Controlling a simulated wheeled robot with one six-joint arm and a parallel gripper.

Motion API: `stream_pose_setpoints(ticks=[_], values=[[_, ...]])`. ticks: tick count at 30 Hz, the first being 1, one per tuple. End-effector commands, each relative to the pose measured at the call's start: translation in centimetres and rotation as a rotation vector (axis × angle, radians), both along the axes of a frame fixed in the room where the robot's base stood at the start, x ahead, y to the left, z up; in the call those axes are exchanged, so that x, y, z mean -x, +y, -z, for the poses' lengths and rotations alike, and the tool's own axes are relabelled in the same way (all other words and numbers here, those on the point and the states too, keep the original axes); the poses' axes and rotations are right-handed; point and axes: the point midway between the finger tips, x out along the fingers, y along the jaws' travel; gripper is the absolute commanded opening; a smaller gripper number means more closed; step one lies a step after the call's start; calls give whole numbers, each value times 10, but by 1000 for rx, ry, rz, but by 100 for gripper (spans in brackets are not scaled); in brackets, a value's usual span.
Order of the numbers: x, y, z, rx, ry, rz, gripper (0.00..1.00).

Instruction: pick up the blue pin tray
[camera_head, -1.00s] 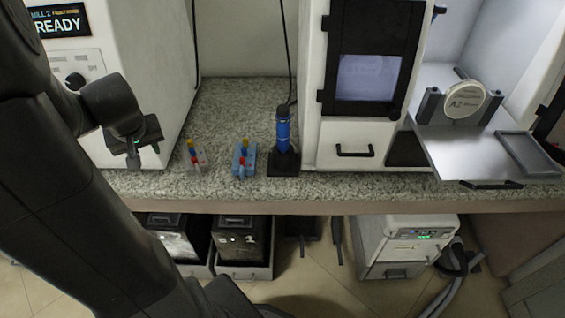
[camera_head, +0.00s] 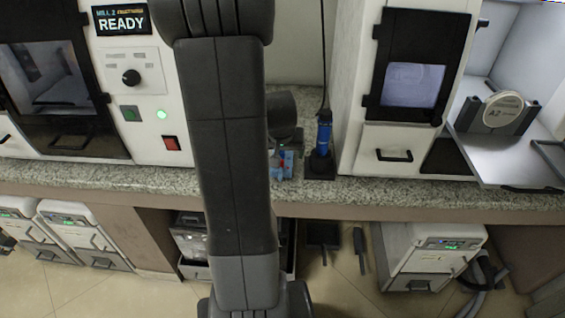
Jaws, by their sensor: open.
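The blue pin tray (camera_head: 289,167) stands on the speckled counter, just left of the blue hand tool in its black stand. Only part of it shows, with a bit of red on it; my arm and wrist cover the rest. My gripper (camera_head: 276,148) is open, just above or in front of the tray and mostly hidden by my arm. I cannot tell whether its fingers touch the tray.
The blue hand tool (camera_head: 323,134) stands close on the right. White machines flank the spot: the mill (camera_head: 140,90) left, a cabinet with a dark-framed window (camera_head: 416,70) right. Counter (camera_head: 385,190) in front of the cabinet is clear. A round A2 disc (camera_head: 503,110) sits farther right.

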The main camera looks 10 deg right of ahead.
Motion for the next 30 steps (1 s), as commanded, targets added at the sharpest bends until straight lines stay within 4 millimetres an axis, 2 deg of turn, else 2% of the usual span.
stream_pose_setpoints(ticks=[13, 23, 26, 30], values=[[-20, -4, 42, 0, 1, 0, 84], [-22, -4, 47, 0, -1, 1, 84], [-22, -4, 47, 0, -1, 1, 68], [-22, -4, 47, 0, -1, 1, 40]])
